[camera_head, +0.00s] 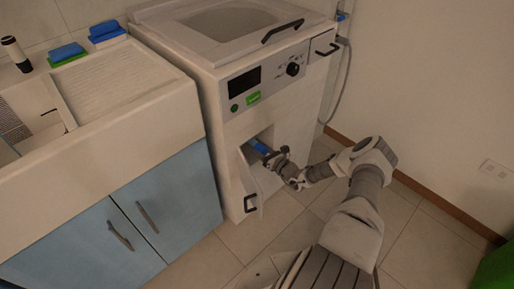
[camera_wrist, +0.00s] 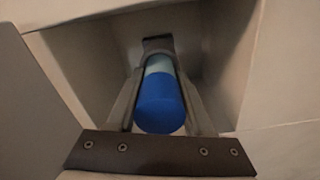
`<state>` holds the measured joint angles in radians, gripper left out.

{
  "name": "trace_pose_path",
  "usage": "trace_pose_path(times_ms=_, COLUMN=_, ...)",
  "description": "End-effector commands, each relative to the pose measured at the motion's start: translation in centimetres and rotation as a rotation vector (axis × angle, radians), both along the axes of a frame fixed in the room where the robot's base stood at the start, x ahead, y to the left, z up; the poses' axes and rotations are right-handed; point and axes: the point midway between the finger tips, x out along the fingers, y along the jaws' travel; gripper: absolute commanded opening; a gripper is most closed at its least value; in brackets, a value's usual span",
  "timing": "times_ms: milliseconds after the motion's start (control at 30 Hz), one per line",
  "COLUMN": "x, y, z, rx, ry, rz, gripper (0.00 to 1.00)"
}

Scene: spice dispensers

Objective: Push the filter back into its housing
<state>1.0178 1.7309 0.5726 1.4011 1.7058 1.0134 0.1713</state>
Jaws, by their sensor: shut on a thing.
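The filter is a cylinder with a blue front end (camera_wrist: 160,103) and a pale band behind it. In the wrist view it lies between the two fingers of my gripper (camera_wrist: 160,80), which are shut on it. Its far end meets a dark grey housing opening (camera_wrist: 158,45) at the back of a recess; how deep it sits inside is hidden. In the head view the blue filter (camera_head: 258,146) shows at the recess in the front of the white washing machine (camera_head: 225,150), with my gripper (camera_head: 270,155) at it.
The small hatch door (camera_head: 252,180) stands open at the left of the recess. The recess walls (camera_wrist: 225,60) are close around my fingers. A blue cabinet (camera_head: 165,205) with a sink stands left.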

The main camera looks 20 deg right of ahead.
Motion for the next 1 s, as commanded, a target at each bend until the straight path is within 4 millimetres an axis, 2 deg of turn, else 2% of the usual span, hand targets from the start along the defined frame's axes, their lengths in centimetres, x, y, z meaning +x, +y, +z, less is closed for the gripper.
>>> trace_pose_path(times_ms=800, x=1.7, y=0.6, z=0.0, rx=-0.001, ry=-0.001, rz=0.001, gripper=0.0)
trace_pose_path(times_ms=833, x=1.7, y=0.6, z=0.0, rx=-0.001, ry=-0.001, rz=0.0, gripper=0.53)
trace_pose_path(times_ms=1000, x=1.7, y=0.6, z=0.0, rx=-0.001, ry=-0.001, rz=0.001, gripper=0.83)
